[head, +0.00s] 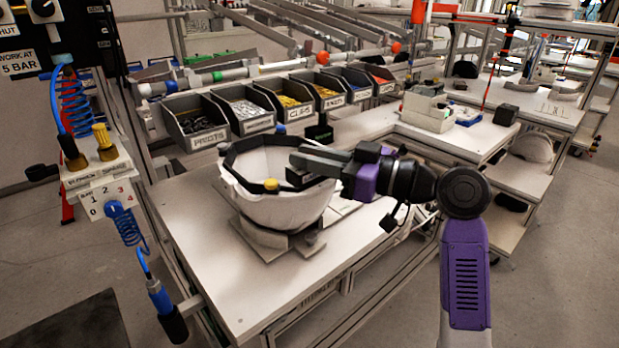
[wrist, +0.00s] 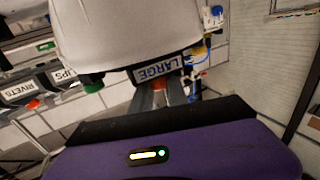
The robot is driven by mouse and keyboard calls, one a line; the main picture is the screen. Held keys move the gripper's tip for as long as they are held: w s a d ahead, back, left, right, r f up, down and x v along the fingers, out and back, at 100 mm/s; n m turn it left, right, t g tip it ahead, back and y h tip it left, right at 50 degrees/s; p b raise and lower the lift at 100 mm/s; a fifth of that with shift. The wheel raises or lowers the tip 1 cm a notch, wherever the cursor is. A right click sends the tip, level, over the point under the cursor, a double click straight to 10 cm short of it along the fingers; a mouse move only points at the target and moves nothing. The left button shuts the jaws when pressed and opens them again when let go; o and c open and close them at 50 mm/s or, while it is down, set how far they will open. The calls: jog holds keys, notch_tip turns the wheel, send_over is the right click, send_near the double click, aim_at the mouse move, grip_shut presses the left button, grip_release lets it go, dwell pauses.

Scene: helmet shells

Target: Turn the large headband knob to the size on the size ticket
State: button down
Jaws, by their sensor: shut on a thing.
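The white helmet shell (head: 285,200) sits open side up in a grey holder (head: 265,240) on the bench, with a black headband (head: 232,158) around its rim. My gripper (head: 297,168) reaches in from the right at the rim. In the wrist view, my gripper (wrist: 166,97) is shut at the headband beside a LARGE label (wrist: 160,69). I cannot make out a size ticket.
Labelled bins (head: 245,108) stand in a row behind the helmet. An air-line panel (head: 100,185) with blue coiled hoses hangs at the left. The bench (head: 190,230) is clear at its front left. A side bench (head: 465,130) holds boxes at the right.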

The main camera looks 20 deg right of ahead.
jog(key=shift+f+n+g+y+b, duration=0.15)
jog(key=shift+n+g+y+b, duration=2)
jog(key=shift+g, duration=0.55)
jog(key=c, duration=1.3)
grip_release()
jog(key=shift+b+v, duration=0.55)
jog(key=shift+v, duration=3.35)
